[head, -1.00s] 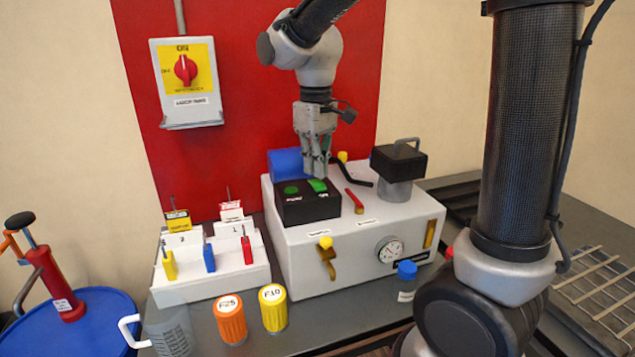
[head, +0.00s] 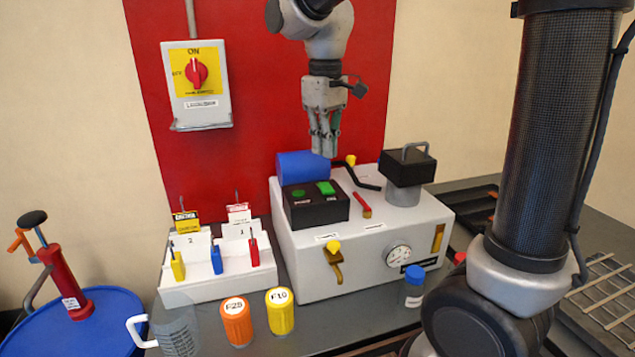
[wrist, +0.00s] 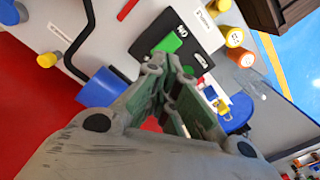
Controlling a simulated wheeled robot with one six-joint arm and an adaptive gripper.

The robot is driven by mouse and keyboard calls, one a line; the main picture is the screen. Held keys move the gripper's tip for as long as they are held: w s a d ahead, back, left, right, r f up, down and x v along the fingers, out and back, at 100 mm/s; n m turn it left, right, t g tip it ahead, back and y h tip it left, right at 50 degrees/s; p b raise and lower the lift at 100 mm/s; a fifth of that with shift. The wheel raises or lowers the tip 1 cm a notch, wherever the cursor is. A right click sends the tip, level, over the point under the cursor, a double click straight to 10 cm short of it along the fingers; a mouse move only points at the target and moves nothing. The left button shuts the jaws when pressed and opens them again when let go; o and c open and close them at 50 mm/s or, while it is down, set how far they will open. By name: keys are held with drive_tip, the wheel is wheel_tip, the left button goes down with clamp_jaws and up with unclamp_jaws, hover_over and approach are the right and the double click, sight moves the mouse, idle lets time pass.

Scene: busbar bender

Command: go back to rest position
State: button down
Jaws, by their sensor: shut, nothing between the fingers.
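My gripper (head: 325,150) hangs fingers-down above the back of the white machine (head: 355,262), clear of the black button box (head: 316,204). Its fingers are shut and empty, and in the wrist view the closed fingers (wrist: 170,75) point towards the button box. The box has two green buttons, one round and dark green (head: 298,193) and one bright rectangular (head: 326,187). A blue cylinder (head: 302,166) lies behind the box, just below the fingertips in the picture.
A black block with a handle (head: 408,165) stands on the machine's right. A padlock rack (head: 210,283), an orange jar (head: 236,322) and a yellow jar (head: 280,312) stand left and in front. A switch box (head: 197,85) hangs on the red panel (head: 262,80).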

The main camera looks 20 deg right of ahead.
drive_tip(key=shift+w, duration=0.15)
drive_tip(key=shift+m, duration=0.6)
drive_tip(key=s+d+f, duration=0.2)
drive_tip(key=s, duration=0.1)
drive_tip(key=shift+s+f, duration=0.15)
drive_tip(key=shift+f, duration=0.15)
drive_tip(key=s+d+r+m+t, duration=0.1)
drive_tip(key=s+d+m+t, duration=0.3)
drive_tip(key=s+d, duration=0.9)
drive_tip(key=s, duration=0.3)
drive_tip(key=shift+m, duration=0.4)
drive_tip(key=shift+a, duration=0.15)
